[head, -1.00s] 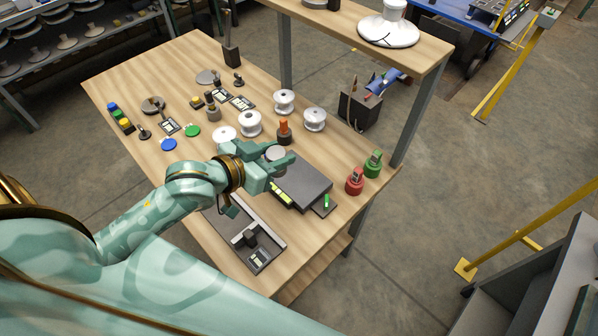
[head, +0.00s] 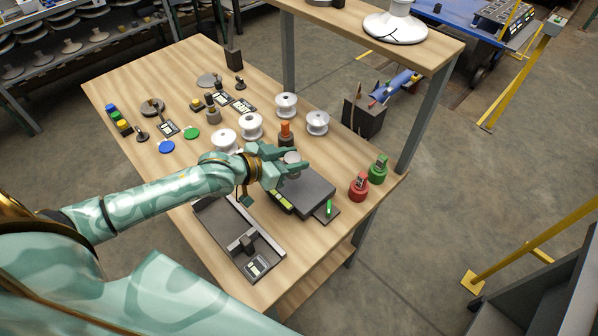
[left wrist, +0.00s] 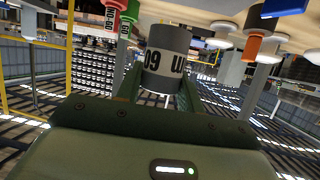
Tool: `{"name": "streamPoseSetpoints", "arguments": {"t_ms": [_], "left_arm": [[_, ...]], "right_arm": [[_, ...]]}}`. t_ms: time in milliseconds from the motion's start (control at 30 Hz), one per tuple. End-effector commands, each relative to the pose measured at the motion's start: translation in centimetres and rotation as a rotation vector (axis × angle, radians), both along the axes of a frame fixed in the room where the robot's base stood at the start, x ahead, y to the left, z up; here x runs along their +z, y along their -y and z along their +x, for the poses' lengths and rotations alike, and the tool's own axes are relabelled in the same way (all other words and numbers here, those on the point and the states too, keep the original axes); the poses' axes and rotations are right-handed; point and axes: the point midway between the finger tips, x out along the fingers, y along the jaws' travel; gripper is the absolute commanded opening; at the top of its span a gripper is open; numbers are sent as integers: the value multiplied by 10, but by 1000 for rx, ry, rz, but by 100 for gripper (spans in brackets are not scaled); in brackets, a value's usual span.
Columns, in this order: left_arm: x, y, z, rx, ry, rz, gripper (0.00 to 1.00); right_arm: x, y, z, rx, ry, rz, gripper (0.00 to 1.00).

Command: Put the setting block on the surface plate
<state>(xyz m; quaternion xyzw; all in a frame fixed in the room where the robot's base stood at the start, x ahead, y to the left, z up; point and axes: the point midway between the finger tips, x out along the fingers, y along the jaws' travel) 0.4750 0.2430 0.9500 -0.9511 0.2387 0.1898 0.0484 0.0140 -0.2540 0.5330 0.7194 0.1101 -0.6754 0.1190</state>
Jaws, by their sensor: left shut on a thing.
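The setting block is a grey cylinder with a pale label band, seen in the left wrist view (left wrist: 166,52), with the label upside down. Its pale round top (head: 292,157) shows between the fingers in the head view. My left gripper (head: 296,159) is shut on it, one finger on each side. The surface plate (head: 312,190) is a dark grey slab near the table's right edge. The gripper and block are over its far left part. I cannot tell whether the block touches the plate. My right gripper is not in view.
An orange-topped piece (head: 285,134) and white spools (head: 317,123) stand just behind the gripper. Red (head: 359,186) and green (head: 378,169) pieces stand right of the plate. A dark measuring fixture (head: 240,241) lies in front. An overhead shelf (head: 350,25) rises behind.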

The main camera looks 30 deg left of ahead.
Motion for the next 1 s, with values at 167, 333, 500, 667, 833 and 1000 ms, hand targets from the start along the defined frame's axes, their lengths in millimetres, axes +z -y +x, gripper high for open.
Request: {"name": "streamPoseSetpoints", "arguments": {"t_ms": [167,333,500,667,833,1000], "left_arm": [[-14,3,12,0,3,-3,0],[-27,6,22,0,3,-3,0],[-55,5,21,0,0,-1,0],[-53,5,20,0,4,-1,0],[-55,5,20,0,4,-1,0],[-57,5,20,0,1,0,59]], "right_arm": [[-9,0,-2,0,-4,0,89],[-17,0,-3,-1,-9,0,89],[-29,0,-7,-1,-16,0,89],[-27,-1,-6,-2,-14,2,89],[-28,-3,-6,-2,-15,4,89],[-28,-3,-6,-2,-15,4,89]]}}
